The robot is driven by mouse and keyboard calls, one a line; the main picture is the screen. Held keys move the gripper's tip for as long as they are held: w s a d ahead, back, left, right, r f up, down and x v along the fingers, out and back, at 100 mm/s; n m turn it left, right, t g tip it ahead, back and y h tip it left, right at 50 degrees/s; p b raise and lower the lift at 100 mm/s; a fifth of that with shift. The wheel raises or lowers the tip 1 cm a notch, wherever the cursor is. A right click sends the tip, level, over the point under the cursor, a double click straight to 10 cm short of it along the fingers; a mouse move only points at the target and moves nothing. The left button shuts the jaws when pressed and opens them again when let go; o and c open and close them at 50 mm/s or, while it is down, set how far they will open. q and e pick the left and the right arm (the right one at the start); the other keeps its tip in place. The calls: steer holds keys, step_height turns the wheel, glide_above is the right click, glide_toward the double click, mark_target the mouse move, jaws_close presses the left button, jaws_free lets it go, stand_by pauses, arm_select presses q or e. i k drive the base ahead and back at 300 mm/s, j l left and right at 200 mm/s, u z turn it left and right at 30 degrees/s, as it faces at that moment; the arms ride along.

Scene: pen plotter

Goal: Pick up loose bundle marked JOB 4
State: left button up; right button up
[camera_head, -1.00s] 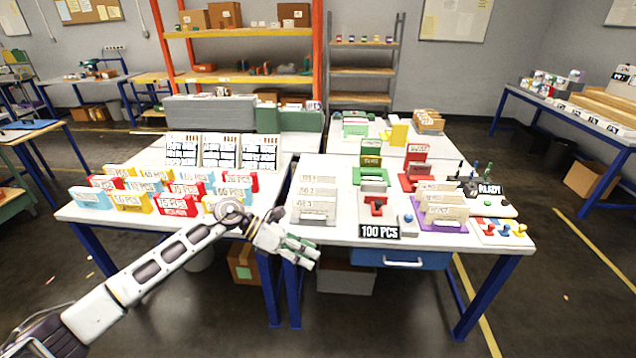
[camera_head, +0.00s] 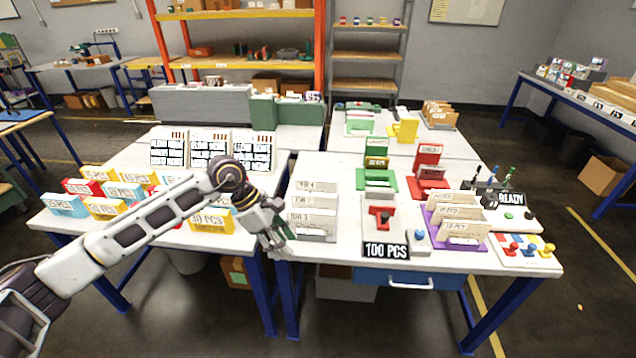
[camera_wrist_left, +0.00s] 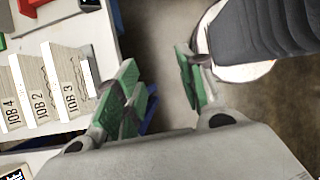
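The bundle marked JOB 4 (camera_head: 316,186) is a pale, upright card-like stack at the back of a small rack on the right-hand table. JOB 2 (camera_head: 312,202) and JOB 3 (camera_head: 312,219) stand in front of it. In the left wrist view, JOB 4 (camera_wrist_left: 11,108) is at the far left edge, partly cut off. My left gripper (camera_head: 275,242) is left of and nearer than the rack, by the gap between the tables. Its green-padded fingers (camera_wrist_left: 160,92) are apart, with nothing between them. My right gripper is not in view.
The black 100 PCS sign (camera_head: 386,250) and a red-handled device (camera_head: 380,217) stand right of the rack. A purple holder (camera_head: 457,236) with cards is farther right. Colored boxes (camera_head: 103,208) fill the left table's front. Bare white tabletop (camera_head: 337,178) lies beside JOB 4.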

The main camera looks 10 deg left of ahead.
mark_target(303, 184)
steer(key=i, duration=1.3)
